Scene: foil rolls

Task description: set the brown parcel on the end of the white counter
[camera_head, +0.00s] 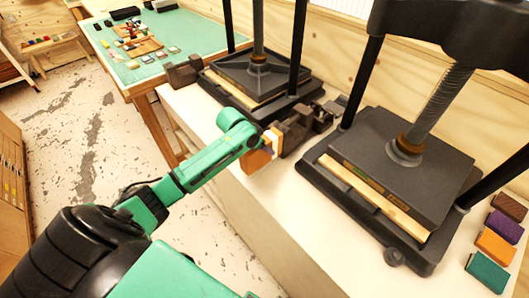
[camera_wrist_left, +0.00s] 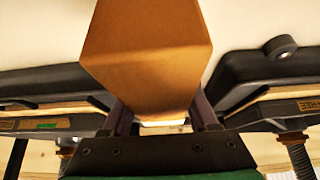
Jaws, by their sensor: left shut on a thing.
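The brown parcel (camera_head: 257,160) is a small block with a pale end, over the white counter (camera_head: 310,230) between the two presses. It fills the top middle of the left wrist view (camera_wrist_left: 145,55). My left gripper (camera_head: 270,142) is shut on it, with a dark finger on each side in the wrist view (camera_wrist_left: 163,115). My arm and wrist partly cover the parcel's surroundings in the head view. I cannot tell whether the parcel touches the counter. My right gripper is not in view.
A black screw press (camera_head: 400,160) stands to the right and another (camera_head: 258,72) behind, both obstacles with upright posts. Coloured blocks, including an orange one (camera_head: 495,246), lie at the far right. A green-topped table (camera_head: 180,30) is at the back left. The counter's front strip is clear.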

